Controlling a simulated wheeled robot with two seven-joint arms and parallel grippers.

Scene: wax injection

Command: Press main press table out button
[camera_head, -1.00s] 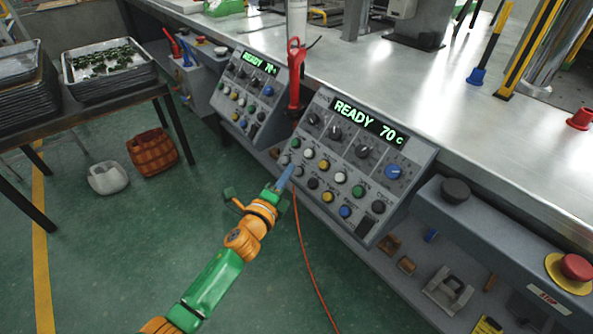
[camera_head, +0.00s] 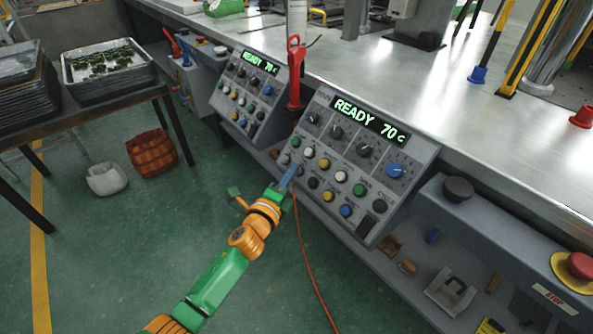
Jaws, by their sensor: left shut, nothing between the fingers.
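The near control panel (camera_head: 352,165) is a grey slanted box with a green "READY 70 c" display (camera_head: 370,121), several dark knobs, one blue knob and rows of coloured buttons. My left gripper (camera_head: 291,174) comes from the lower left. Its blue fingers are shut and empty, with the tips at the panel's left edge, by the lower left buttons. I cannot tell whether the tips touch a button. My right gripper is out of view.
A second panel (camera_head: 243,97) stands to the left. A red-handled tool (camera_head: 294,75) stands between the panels. A red stop button (camera_head: 579,266) and a black button (camera_head: 458,189) are at the right.

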